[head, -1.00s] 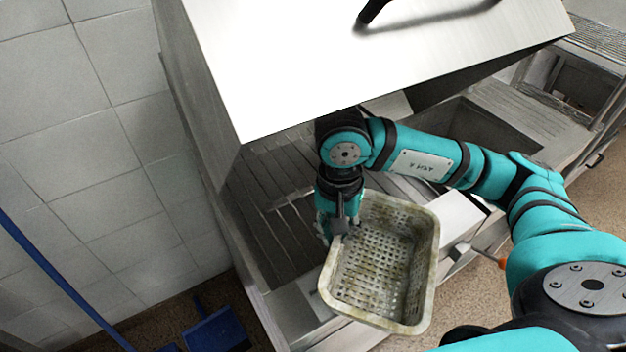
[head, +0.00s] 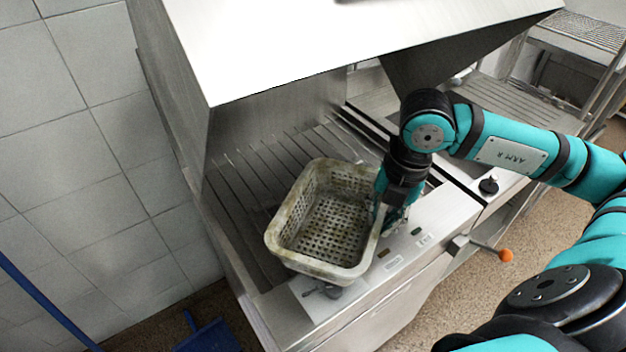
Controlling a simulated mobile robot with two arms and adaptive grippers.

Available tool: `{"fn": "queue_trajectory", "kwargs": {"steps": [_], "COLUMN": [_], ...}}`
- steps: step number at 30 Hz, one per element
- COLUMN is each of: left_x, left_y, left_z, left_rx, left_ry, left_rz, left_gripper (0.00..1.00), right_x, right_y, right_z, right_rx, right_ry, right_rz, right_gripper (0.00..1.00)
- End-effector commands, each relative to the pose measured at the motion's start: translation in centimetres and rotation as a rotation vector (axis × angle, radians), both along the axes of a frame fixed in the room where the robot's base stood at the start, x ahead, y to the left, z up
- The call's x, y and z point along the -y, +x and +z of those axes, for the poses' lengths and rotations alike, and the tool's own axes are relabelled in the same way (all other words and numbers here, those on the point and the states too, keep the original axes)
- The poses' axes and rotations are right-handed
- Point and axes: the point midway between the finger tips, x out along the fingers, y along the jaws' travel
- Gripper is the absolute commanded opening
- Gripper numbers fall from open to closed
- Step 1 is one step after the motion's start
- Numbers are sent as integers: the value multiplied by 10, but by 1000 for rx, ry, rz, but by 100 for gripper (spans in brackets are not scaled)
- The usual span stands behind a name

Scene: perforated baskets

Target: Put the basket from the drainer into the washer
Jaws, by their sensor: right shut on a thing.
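The basket (head: 322,228) is a cream-coloured, stained, perforated rectangular tub, empty and with its open side up. My right gripper (head: 385,222) is shut on its right-hand rim; the fingertips are partly hidden. The basket is inside the open front of the washer (head: 240,90), over the slatted rack (head: 262,175), with its near end reaching over the front ledge. I cannot tell whether it touches the rack. My left gripper is not in view.
The steel hood overhangs the rack. The front panel (head: 430,235) has small switches. A lever with an orange knob (head: 505,255) sticks out at the front. A grooved steel counter (head: 510,105) extends right. A blue dustpan (head: 208,335) is on the floor at lower left.

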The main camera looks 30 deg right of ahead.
Motion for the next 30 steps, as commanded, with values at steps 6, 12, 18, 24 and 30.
{"fn": "queue_trajectory", "kwargs": {"steps": [6, 12, 18, 24, 30], "left_x": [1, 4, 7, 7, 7], "left_y": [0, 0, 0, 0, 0], "left_z": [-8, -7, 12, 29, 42], "left_rx": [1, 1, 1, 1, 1], "left_ry": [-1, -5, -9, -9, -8], "left_rz": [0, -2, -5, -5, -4], "left_gripper": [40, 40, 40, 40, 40], "right_x": [11, 13, 7, 2, -3], "right_y": [-2, 1, 34, 88, 135], "right_z": [0, 3, 5, -1, -7], "right_rx": [12, 15, 14, 14, 13], "right_ry": [4, 10, 19, 13, 9], "right_rz": [-432, -585, -594, -594, -593], "right_gripper": [0, 0, 0, 0, 0]}}
